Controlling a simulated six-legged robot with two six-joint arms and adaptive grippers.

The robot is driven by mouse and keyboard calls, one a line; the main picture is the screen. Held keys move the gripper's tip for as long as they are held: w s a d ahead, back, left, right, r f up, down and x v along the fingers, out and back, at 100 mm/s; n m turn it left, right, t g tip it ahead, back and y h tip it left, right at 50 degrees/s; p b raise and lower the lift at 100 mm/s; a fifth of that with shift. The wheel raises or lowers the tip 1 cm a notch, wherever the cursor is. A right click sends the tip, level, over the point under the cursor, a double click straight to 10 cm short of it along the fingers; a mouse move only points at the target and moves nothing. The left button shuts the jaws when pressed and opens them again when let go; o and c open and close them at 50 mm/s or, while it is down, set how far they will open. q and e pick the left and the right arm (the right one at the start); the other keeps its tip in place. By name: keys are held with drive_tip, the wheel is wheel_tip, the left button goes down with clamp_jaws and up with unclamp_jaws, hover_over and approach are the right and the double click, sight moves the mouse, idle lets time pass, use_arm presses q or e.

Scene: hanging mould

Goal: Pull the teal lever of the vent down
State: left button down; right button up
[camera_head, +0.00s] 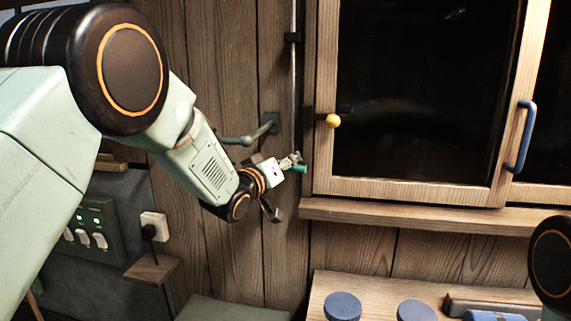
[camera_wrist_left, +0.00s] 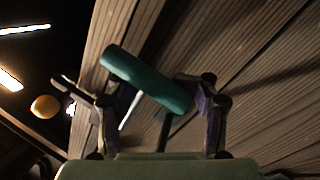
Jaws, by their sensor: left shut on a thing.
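The teal lever (camera_head: 300,169) shows as a small teal piece at the foot of a thin vertical rod (camera_head: 293,75), left of the window frame. In the left wrist view the teal lever (camera_wrist_left: 145,79) is a tilted cylinder across the fingers. My left gripper (camera_head: 290,162) is shut on the lever, with a finger at each side of it in the wrist view. The gripper hides part of the lever in the head view. My right gripper is out of view; only part of my right arm shows at the right edge.
A window (camera_head: 420,185) with a yellow knob (camera_head: 333,121) and a blue handle (camera_head: 525,137) is to the right, above a wooden sill (camera_head: 430,215). A wall bracket (camera_head: 269,123) is close behind my left wrist. A switch panel (camera_head: 90,232) and a small shelf (camera_head: 151,268) are lower left.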

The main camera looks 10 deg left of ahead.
use_arm(q)
drive_tip(key=shift+s+d+f, duration=0.1)
drive_tip(key=shift+d+f, duration=0.1)
drive_tip(key=shift+f, duration=0.1)
wheel_tip(320, 180, down, 10)
drive_tip(key=b, duration=0.5)
drive_tip(key=shift+s+r, duration=0.15)
drive_tip(key=c, duration=1.1)
unclamp_jaws()
drive_tip(key=o, duration=0.6)
drive_tip(key=shift+d, duration=0.2)
drive_tip(key=shift+o, duration=1)
drive_tip(key=shift+a, duration=0.1)
drive_tip(key=shift+s+r, duration=0.1)
drive_tip(key=shift+s, duration=0.05)
